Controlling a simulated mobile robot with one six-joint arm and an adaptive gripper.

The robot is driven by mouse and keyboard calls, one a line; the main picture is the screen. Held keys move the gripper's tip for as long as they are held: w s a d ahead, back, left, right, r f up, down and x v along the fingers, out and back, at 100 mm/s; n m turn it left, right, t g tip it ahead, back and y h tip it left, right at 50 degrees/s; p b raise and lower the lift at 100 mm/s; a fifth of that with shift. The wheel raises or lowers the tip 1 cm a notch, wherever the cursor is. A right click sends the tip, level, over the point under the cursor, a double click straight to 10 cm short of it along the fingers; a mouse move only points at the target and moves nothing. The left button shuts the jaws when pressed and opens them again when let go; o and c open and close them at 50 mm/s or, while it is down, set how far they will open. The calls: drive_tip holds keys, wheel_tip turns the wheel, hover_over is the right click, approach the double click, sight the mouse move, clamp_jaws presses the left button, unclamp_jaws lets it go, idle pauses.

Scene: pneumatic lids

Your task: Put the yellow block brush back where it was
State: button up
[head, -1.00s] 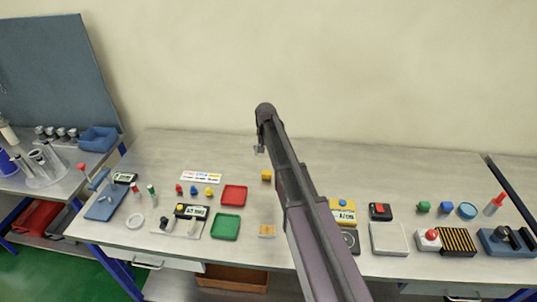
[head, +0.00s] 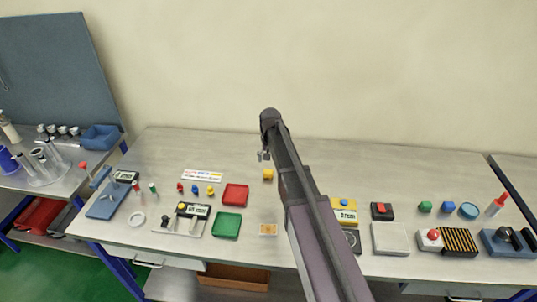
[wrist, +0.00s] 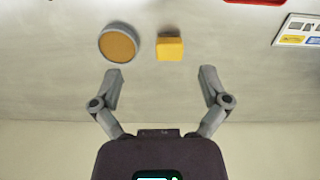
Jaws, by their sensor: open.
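The yellow block (head: 268,174) stands on the bench right of the red tray, near my arm. In the wrist view the yellow block (wrist: 170,48) is a plain cube just beyond my fingertips, between their lines. No bristles can be made out. My gripper (head: 263,155) is above and behind the block in the head view. In the wrist view my gripper (wrist: 160,82) is open and empty, its fingers wide apart, not touching the block.
A round grey-rimmed disc with a brown face (wrist: 118,43) lies close beside the block. A red tray (head: 236,195), green tray (head: 226,225) and label strip (head: 202,176) lie to the left. The bench behind the block is clear.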

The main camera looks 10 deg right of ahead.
drive_tip(key=s+n, duration=0.3)
drive_tip(key=s, duration=2.1)
drive_tip(key=shift+s+d, duration=0.25)
drive_tip(key=shift+d, duration=0.2)
drive_tip(key=shift+f+b, duration=0.6)
drive_tip(key=shift+b, duration=0.05)
